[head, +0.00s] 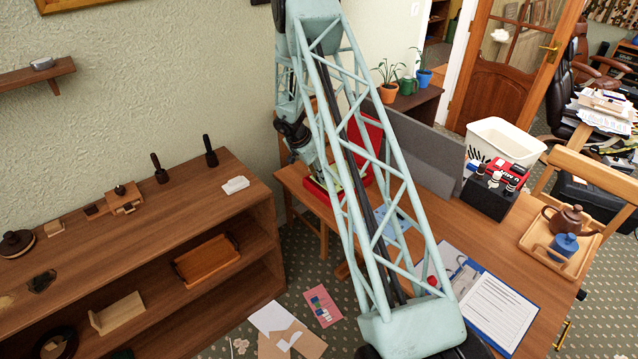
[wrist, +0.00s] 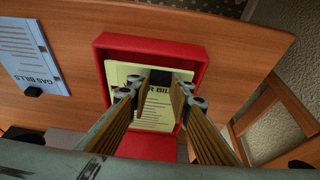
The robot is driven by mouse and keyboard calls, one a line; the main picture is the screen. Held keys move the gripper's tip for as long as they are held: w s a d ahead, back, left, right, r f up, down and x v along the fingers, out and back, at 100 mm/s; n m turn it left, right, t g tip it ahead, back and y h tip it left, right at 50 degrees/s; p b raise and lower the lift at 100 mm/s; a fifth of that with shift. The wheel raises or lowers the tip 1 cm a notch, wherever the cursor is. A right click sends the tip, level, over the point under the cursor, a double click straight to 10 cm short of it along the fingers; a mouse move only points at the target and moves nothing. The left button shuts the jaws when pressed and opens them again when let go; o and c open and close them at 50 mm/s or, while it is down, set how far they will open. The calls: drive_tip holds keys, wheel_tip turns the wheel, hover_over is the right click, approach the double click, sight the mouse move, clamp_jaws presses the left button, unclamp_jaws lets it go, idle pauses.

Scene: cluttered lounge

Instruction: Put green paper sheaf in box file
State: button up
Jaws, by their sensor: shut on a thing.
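The red box file (wrist: 199,62) lies open on the wooden table, with its tray below my gripper in the wrist view. In the head view its red wall (head: 317,191) and raised lid (head: 372,133) show behind my arm's lattice. The pale yellow-green paper sheaf (wrist: 153,118), with partly hidden print ending in "BILLS", is within the tray's outline. My gripper (wrist: 160,77) is shut on the black clip at the sheaf's edge. The fingers hide part of the sheaf. I cannot tell whether it touches the tray floor.
A blue "GAS BILLS" sheaf (wrist: 32,58) with a black clip lies left of the box. A clipboard (head: 492,305), a black holder (head: 488,195) and a teapot tray (head: 545,262) occupy the right side. A wooden shelf unit (head: 160,235) stands left.

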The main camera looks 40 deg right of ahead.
sight(318, 180)
drive_tip(key=shift+f+b, duration=0.35)
drive_tip(key=shift+f, duration=1.5)
drive_tip(key=shift+f, duration=0.1)
drive_tip(key=o, duration=0.9)
drive_tip(key=p+v, duration=0.2)
drive_tip(key=v, duration=1)
